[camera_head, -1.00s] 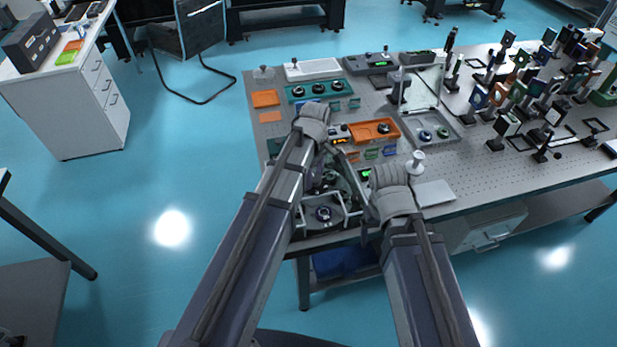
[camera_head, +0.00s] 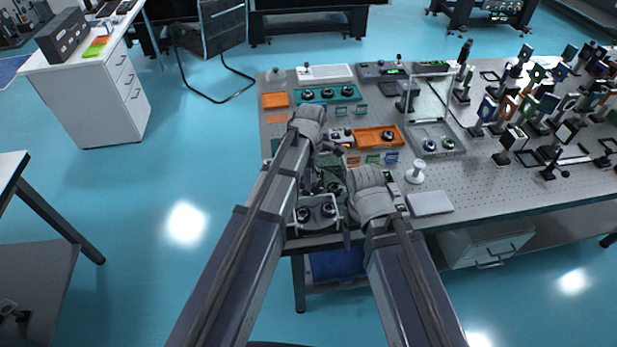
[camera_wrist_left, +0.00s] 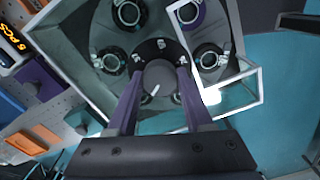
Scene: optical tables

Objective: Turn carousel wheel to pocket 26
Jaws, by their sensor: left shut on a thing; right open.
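In the left wrist view the carousel wheel (camera_wrist_left: 160,30) is a dark grey disc with round mounts in its pockets, inside a grey housing. A grey round knob (camera_wrist_left: 158,82) with a white mark sits at its hub. My left gripper (camera_wrist_left: 160,74) is shut on this knob. The small pocket labels are too small to read. In the head view the carousel housing (camera_head: 318,225) is at the table's near edge, with two dark round mounts showing at its front. My left gripper (camera_head: 322,165) reaches into it. My right gripper (camera_head: 347,238) is open beside the housing's right side, mostly hidden by its wrist.
A white frame (camera_wrist_left: 257,85) stands out from the housing. An orange tray (camera_head: 368,138), a teal tray (camera_head: 315,96) and small coloured blocks lie behind the carousel. A white knobbed post (camera_head: 416,170) and a pale plate (camera_head: 430,203) lie to the right. Optic posts crowd the far right.

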